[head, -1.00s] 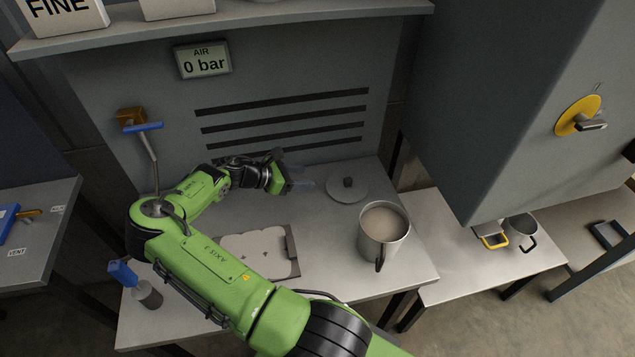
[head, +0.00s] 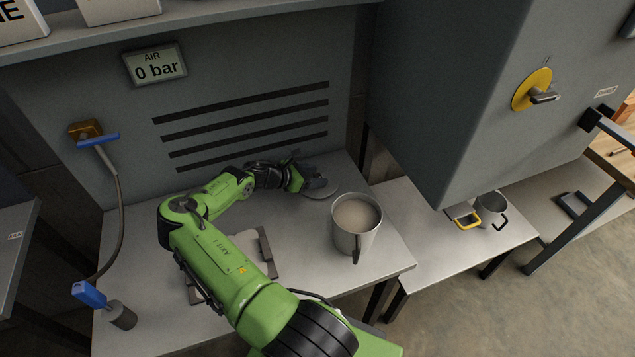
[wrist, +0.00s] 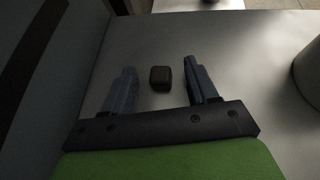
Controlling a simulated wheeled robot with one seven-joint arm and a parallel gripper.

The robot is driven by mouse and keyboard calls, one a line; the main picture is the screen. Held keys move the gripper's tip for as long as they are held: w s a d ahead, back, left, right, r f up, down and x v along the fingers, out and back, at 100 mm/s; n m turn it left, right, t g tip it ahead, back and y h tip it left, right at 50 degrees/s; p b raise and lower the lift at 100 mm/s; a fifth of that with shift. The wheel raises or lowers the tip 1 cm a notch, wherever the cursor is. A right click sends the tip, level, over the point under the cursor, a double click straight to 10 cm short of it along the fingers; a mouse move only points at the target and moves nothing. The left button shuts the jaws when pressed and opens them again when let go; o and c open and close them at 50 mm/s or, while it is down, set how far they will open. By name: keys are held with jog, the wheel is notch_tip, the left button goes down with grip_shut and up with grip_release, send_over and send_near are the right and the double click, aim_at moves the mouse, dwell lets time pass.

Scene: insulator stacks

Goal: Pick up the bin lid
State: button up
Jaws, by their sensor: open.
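The bin lid (head: 331,191) is a flat round grey disc lying on the metal bench, partly hidden by my gripper in the head view. I cannot tell how high the fingers are above the lid.
A metal bin (head: 355,228) full of pale material, with a dark handle, stands right of the lid. A panel wall (head: 240,90) rises behind the bench.

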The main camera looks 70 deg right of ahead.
grip_shut()
